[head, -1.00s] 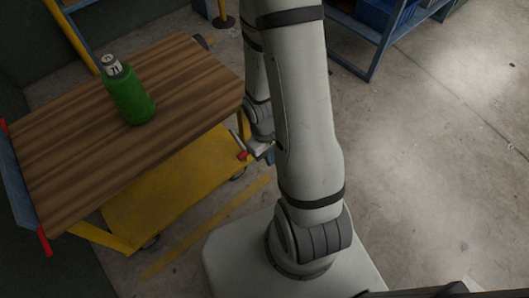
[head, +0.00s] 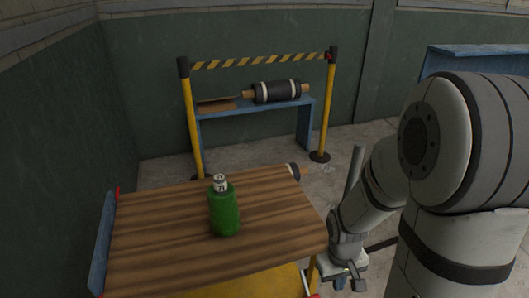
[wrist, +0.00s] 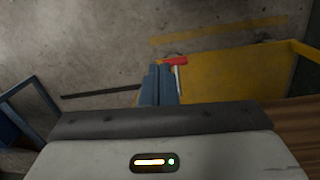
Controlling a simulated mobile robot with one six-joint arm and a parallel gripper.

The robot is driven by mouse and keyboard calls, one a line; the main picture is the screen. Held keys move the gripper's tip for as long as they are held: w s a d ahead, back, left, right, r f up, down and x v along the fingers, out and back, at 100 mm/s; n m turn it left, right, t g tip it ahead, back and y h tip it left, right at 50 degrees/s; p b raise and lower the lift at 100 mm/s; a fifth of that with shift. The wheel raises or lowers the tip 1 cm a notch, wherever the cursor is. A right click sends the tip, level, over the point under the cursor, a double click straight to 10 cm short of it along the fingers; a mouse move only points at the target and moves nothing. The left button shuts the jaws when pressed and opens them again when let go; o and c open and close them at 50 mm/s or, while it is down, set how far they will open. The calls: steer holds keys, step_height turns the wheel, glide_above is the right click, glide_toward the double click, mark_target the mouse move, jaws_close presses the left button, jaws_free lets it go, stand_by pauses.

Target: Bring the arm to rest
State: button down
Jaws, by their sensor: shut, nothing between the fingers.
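My gripper (wrist: 160,72) is shut and empty in the wrist view, its two fingers side by side and pointing down over the floor beside the cart. In the head view my gripper (head: 352,280) hangs low at the right end of the wood-topped cart (head: 150,245), apart from the top. My arm is folded at the right of the head view and hides part of the floor. A green bottle (head: 224,212) with a pale cap stands upright on the cart top, left of the gripper.
The cart's yellow lower shelf (wrist: 235,75) and a red tip (wrist: 174,61) lie close to my fingers. Behind the cart, a striped barrier (head: 262,61) stands before a blue bench (head: 262,117) holding a dark roller (head: 277,91). Another blue bench (head: 480,50) is at the right.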

steer(key=s+a+r+m+t+p, duration=0.1)
steer(key=r+p, duration=0.3)
steer(key=r, duration=0.9)
steer(key=s+a+r+m+t+p, duration=0.1)
steer(key=s+a+r+t+p, duration=0.1)
steer(key=r, duration=1.1)
steer(key=shift+s+a+r+y+p, duration=0.3)
steer(key=shift+s+r+y+p, duration=0.1)
steer(key=shift+s+p, duration=0.4)
